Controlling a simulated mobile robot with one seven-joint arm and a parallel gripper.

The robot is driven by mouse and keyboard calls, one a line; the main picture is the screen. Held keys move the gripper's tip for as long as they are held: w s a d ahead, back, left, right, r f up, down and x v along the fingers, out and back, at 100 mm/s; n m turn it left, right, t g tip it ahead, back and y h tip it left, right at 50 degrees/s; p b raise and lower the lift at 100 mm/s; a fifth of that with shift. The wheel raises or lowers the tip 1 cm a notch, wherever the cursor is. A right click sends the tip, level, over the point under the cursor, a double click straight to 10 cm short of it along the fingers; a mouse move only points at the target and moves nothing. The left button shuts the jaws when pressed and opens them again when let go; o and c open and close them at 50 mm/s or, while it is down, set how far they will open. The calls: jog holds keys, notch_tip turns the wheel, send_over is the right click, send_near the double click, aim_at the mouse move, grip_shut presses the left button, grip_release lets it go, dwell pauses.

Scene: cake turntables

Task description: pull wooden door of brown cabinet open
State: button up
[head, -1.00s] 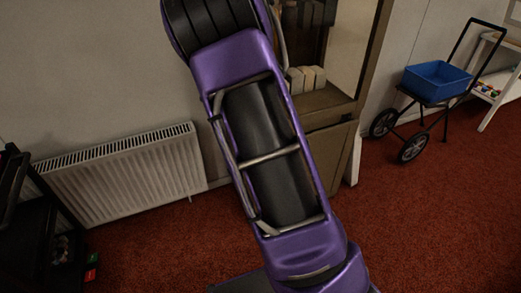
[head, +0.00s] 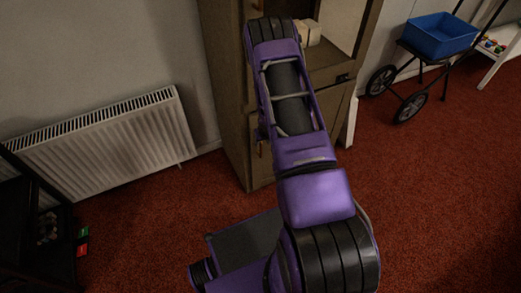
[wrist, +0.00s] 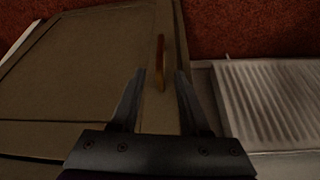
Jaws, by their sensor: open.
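The brown cabinet (head: 222,85) stands against the wall in the head view, with my purple arm in front of much of it. In the wrist view its wooden door (wrist: 85,60) fills the left and middle and looks shut. A slim orange-brown handle (wrist: 160,62) sits near the door's edge. My gripper (wrist: 157,75) is open and empty, its two fingers on either side of the handle's line in the picture. The handle's near end shows between the fingertips; I cannot tell whether they touch it. The head view hides my gripper behind the arm.
A white radiator (head: 110,140) is on the wall left of the cabinet. A blue-bin cart (head: 440,35) stands to the right, by a white shelf (head: 492,55). A dark rack (head: 35,220) is at the left edge. Red carpet (head: 440,200) is clear at right.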

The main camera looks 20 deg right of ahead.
aim_at(261, 149)
jog(key=b+x, duration=0.2)
jog(key=x, duration=0.9)
jog(key=shift+w+f, duration=0.1)
jog(key=shift+d, duration=0.1)
grip_shut()
dwell(0.9)
